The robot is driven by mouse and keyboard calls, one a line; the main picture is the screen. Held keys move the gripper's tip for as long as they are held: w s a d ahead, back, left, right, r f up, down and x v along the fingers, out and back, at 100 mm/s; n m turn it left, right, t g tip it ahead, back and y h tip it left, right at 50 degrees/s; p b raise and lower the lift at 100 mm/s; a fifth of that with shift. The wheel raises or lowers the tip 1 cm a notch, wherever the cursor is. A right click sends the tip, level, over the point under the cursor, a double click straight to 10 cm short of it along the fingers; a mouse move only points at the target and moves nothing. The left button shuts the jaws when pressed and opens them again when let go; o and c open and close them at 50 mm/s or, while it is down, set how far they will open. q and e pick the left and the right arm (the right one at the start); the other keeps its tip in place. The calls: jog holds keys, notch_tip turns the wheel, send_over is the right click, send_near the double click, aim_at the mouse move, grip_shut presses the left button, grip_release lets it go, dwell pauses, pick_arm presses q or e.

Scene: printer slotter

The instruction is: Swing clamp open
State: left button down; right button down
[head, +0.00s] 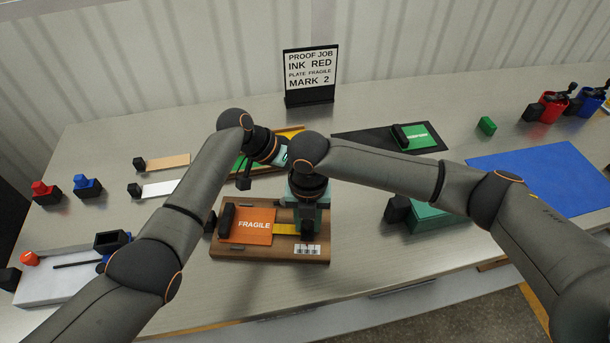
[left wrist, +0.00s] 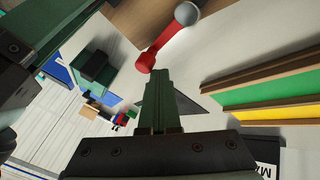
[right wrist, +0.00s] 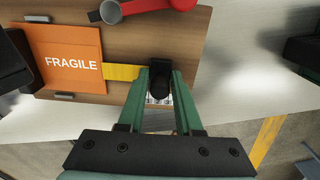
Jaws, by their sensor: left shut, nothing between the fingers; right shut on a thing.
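The clamp shows in the left wrist view as a red lever (left wrist: 163,42) with a grey round end, over the brown board. Part of the red lever (right wrist: 150,5) shows at the top of the right wrist view; in the head view my arms hide it. The wooden board (head: 270,256) carries an orange FRAGILE plate (head: 252,226) with a yellow strip. My right gripper (right wrist: 160,82) is shut on a black knob (right wrist: 160,88) at the strip's right end. My left gripper (left wrist: 157,78) is shut and empty, its tips close to the red lever; contact cannot be told.
A green and yellow tray (head: 290,132) lies behind the board. A teal block (head: 432,217) stands to the right, near a blue mat (head: 545,170). A sign (head: 310,75) stands at the back. The bench in front of the board is clear.

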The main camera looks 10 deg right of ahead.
pick_arm(q)
jog(key=shift+a, duration=0.2)
jog(key=shift+a, duration=0.65)
jog(key=shift+r, duration=0.1)
jog(key=v, duration=1.1)
jog(key=shift+a+r, duration=0.3)
jog(key=c, duration=1.5)
grip_release()
